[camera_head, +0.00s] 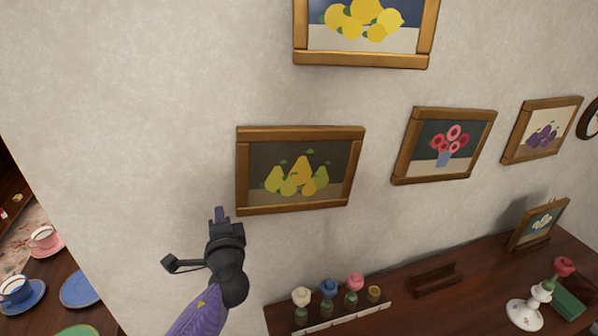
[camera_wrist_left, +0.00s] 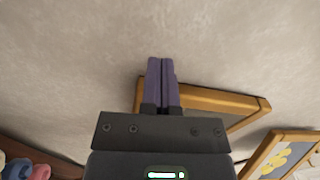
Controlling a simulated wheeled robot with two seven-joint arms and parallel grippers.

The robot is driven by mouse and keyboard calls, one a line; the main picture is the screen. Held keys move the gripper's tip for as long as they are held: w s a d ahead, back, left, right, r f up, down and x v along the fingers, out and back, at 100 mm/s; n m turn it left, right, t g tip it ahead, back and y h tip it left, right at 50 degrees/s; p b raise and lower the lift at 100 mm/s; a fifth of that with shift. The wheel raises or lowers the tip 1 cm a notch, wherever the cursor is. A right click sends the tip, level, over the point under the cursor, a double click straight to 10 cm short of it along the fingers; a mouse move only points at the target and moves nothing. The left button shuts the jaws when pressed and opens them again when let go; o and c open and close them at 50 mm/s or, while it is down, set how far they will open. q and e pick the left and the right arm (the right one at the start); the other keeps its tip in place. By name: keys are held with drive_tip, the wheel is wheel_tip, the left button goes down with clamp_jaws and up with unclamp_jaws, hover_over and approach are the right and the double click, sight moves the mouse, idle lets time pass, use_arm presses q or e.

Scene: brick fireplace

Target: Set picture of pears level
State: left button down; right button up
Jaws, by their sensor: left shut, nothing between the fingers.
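The picture of pears (camera_head: 300,170) hangs on the wall in a gold-brown wooden frame, with yellow and green pears on a dark ground. In the head view its top edge looks nearly flat and its bottom edge rises to the right; perspective makes the true tilt hard to tell. My left gripper (camera_head: 219,213) is just left of the frame's lower left corner, its purple fingers pointing up. In the left wrist view the shut fingers (camera_wrist_left: 160,82) are empty and overlap one end of a wooden frame (camera_wrist_left: 225,100). I cannot tell whether they touch it. My right gripper is not in view.
A lemon picture (camera_head: 365,35) hangs above, a flower picture (camera_head: 445,147) and a plum picture (camera_head: 542,131) to the right. Below is a dark wooden shelf (camera_head: 420,312) with small flower vases (camera_head: 328,292) and a standing picture (camera_head: 538,225). Cups and plates stand at lower left.

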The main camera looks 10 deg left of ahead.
use_arm(q)
drive_tip(key=shift+w+d+b, duration=0.3)
drive_tip(key=shift+d+b, duration=0.05)
drive_tip(key=shift+d, duration=0.25)
drive_tip(key=shift+w+d+b, duration=0.3)
drive_tip(key=shift+d, duration=0.35)
drive_tip(key=shift+w+d+b, duration=0.3)
drive_tip(key=shift+d+b, duration=0.05)
drive_tip(key=shift+d, duration=0.25)
idle(1.6)
drive_tip(key=shift+s+a+p, duration=0.4)
drive_tip(key=shift+s+a, duration=0.05)
drive_tip(key=shift+a, duration=0.4)
drive_tip(key=shift+s, duration=0.1)
drive_tip(key=p, duration=0.3)
approach(239, 210)
drive_tip(key=a, duration=0.2)
drive_tip(key=shift+s, duration=0.1)
